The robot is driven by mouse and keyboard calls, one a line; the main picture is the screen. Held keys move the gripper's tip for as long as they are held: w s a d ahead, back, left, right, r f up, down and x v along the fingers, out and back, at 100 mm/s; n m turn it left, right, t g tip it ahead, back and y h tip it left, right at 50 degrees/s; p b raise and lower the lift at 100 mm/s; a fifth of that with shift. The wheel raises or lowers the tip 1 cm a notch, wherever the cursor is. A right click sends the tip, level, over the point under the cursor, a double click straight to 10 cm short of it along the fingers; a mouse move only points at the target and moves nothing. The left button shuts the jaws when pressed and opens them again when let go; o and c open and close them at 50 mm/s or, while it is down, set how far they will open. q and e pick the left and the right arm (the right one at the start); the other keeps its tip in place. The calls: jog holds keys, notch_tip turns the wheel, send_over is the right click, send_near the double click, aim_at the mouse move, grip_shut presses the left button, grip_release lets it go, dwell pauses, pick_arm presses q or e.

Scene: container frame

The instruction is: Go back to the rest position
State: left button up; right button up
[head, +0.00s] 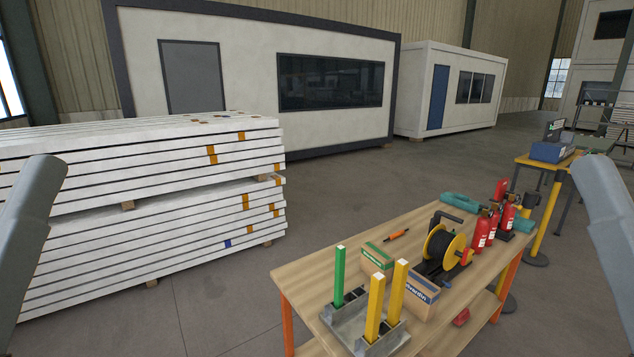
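Only grey links of my two arms show, one at the left edge and one at the right edge of the head view. Both are raised and apart from everything around them. Neither my left nor my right gripper is in the picture, so I cannot see whether they hold anything.
A wooden workbench (315,277) stands at front right. It bears a metal holder (350,325) with green and yellow posts, cartons (421,297), a cable reel (443,250) and red extinguishers (481,232). White panel stacks (130,160) stand left. Open floor (340,185) lies between bench and cabins.

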notch_tip(320, 180, up, 29)
jog(key=p, duration=2.5)
jog(key=shift+p, duration=0.35)
jog(key=shift+f, duration=0.1)
